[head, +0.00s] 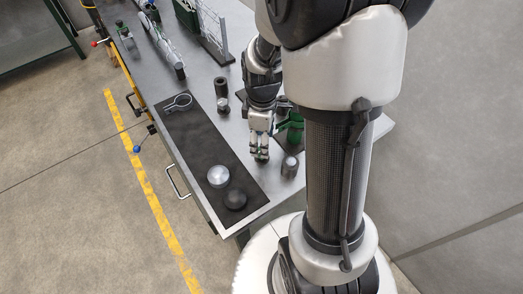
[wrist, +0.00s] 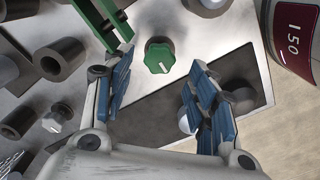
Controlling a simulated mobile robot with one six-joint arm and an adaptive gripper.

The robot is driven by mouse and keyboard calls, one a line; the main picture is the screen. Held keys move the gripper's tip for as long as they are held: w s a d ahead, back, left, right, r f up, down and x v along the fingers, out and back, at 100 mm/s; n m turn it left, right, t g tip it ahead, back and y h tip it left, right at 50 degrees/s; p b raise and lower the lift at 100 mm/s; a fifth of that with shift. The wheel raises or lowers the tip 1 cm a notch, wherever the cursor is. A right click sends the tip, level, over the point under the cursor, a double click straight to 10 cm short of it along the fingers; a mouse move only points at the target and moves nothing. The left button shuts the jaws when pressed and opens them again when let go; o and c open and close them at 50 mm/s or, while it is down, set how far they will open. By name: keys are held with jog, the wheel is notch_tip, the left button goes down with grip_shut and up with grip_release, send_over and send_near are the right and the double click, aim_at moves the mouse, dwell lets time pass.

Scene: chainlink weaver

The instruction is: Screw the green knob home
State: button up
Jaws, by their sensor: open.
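The green knob (wrist: 159,57) is a lobed cap with a pale mark, seated on a dark collar in the wrist view. My gripper (wrist: 159,74) is open, with blue-padded fingers on either side of the view, and the knob shows between and just beyond the fingertips. I see no contact between the fingers and the knob. In the head view my gripper (head: 260,152) hangs low over the bench, beside a green part (head: 294,127).
A green bar (wrist: 103,22) stands close to the left finger. Dark tubes (wrist: 60,60) and a small pale knob (wrist: 57,118) lie further left. A dark mat (head: 187,131) holds a ring tool (head: 178,103), a silver dome (head: 219,176) and a dark dome (head: 235,200).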

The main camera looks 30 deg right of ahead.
jog(key=shift+f+b, duration=0.65)
jog(key=shift+f, duration=1.65)
jog(key=c, duration=1)
